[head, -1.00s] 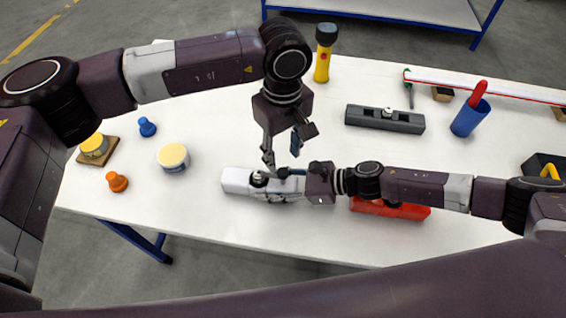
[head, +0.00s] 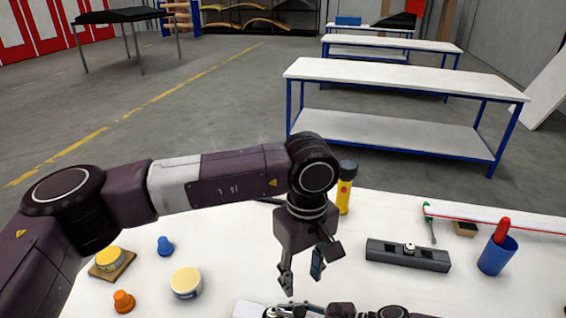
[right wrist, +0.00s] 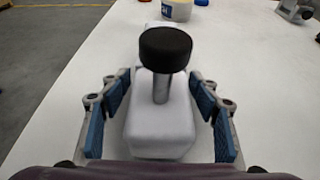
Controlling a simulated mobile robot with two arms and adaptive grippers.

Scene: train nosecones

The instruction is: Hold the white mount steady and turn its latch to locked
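The white mount (right wrist: 160,130) lies on the table between my right gripper's fingers in the right wrist view. A black round knob on a short metal post (right wrist: 165,50) stands up from it; I take this as the latch, and its turn position cannot be read. In the head view only a corner of the mount (head: 248,309) shows at the bottom edge. My right gripper (right wrist: 160,98) is open, its blue pads on both sides of the mount with slight gaps. My left gripper (head: 302,280) is open and empty, pointing down above the table behind the mount.
A grey mount (head: 408,255) lies to the right, near a blue cup (head: 497,256). A yellow flashlight (head: 345,190) stands behind my left arm. A cream-lidded tub (head: 186,283), orange knob (head: 123,302) and blue knob (head: 165,246) are on the left. White table (head: 225,245) between is clear.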

